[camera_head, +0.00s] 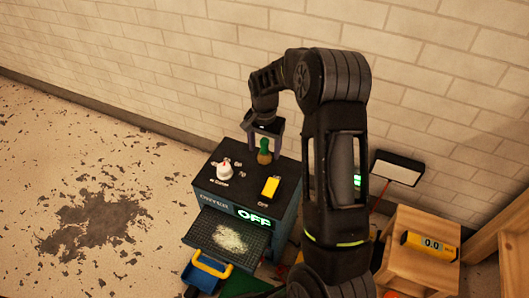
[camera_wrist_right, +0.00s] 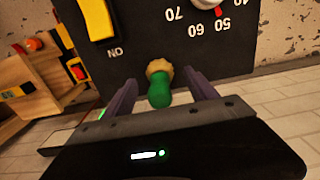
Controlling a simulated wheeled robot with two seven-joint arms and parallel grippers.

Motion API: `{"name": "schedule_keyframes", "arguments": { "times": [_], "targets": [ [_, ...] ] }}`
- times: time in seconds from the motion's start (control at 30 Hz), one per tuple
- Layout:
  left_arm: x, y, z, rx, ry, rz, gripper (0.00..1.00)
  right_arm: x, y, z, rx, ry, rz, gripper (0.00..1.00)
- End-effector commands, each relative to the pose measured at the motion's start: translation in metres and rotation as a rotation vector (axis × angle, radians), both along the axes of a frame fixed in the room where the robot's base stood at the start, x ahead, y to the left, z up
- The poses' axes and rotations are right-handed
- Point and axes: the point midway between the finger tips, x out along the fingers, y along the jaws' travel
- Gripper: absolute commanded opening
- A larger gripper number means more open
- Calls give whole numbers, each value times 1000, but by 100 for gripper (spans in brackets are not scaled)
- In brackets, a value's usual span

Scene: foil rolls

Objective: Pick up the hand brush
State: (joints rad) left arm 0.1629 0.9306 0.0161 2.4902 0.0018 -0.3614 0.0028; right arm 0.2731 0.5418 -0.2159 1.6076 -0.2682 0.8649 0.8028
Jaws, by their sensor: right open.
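The hand brush (camera_head: 264,151) has a green handle and tan bristles. It stands on the dark top of the dryer box (camera_head: 228,199), handle up, near the back edge. My right gripper (camera_head: 265,133) is above it, pointing down at it. In the right wrist view, the brush (camera_wrist_right: 159,93) sits between the two open fingers of my right gripper (camera_wrist_right: 160,92), with a gap on each side. The green end faces the gripper and the tan end is farther away. My left gripper is not in view.
The box top also carries a white knob (camera_head: 224,169) and a yellow switch (camera_head: 270,187). A mesh tray (camera_head: 205,231) with pale grains juts from the front, above a blue bin (camera_head: 200,276). A wooden crate (camera_head: 412,251) stands right. The left floor is open, with a dark stain.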

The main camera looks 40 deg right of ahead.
Motion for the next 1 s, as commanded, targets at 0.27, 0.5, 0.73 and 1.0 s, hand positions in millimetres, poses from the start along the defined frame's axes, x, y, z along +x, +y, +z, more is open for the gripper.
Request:
{"name": "schedule_keyframes", "arguments": {
  "times": [0.27,0.5,0.73,1.0],
  "targets": [
    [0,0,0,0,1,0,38,0,0,0,0,0,0,66],
    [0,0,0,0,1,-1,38,0,0,0,0,0,0,48],
    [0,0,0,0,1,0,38,0,0,0,0,0,0,29],
    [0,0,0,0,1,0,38,0,0,0,0,0,0,7]
  ]
}}
